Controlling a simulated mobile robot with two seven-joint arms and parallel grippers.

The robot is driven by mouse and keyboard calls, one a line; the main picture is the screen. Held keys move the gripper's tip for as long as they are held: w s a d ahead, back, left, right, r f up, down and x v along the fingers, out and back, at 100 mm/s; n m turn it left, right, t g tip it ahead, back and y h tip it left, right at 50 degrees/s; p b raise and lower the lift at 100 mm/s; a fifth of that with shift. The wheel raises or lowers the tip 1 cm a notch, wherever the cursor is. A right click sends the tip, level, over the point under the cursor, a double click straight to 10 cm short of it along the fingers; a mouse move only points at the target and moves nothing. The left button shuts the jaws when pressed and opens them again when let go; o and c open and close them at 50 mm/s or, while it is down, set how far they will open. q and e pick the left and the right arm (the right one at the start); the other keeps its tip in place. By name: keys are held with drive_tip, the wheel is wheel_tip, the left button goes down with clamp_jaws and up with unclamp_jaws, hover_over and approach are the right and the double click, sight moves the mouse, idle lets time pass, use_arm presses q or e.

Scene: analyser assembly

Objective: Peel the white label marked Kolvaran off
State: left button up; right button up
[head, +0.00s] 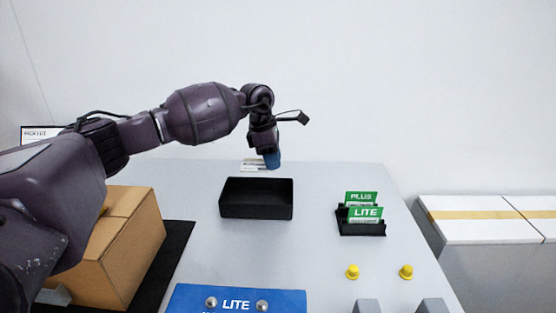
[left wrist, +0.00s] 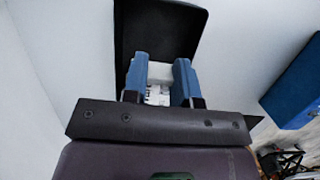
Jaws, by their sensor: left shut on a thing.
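My left gripper (head: 271,160) is at the back of the table, just beyond the black tray (head: 256,205), pointing down. Its blue fingers (left wrist: 160,64) are shut on a white label with small dark print (left wrist: 158,94), seen between them in the left wrist view. In the head view the white label (head: 252,164) sticks out to the left of the fingers. Its print is too small to read, so I cannot confirm the name Kolvaran. I cannot tell whether the label still touches a surface. My right gripper is not in view.
A black holder (head: 361,229) with green PLUS and LITE cards stands at the right. A blue LITE panel (head: 237,300) is at the front, with two yellow knobs (head: 352,271) to its right. A cardboard box (head: 128,245) stands at the left.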

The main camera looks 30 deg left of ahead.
use_arm(q)
drive_tip(key=shift+s+a, duration=0.15)
drive_tip(key=shift+f, duration=0.25)
drive_tip(key=shift+a+b+x, duration=0.15)
drive_tip(key=shift+b+x, duration=0.1)
drive_tip(key=shift+x, duration=0.45)
drive_tip(key=shift+a+b+x, duration=0.15)
drive_tip(key=shift+b+x, duration=0.05)
drive_tip(key=shift+x, duration=0.5)
wheel_tip(320, 180, down, 2)
drive_tip(key=shift+s+d+f, duration=0.1)
drive_tip(key=shift+f, duration=0.3)
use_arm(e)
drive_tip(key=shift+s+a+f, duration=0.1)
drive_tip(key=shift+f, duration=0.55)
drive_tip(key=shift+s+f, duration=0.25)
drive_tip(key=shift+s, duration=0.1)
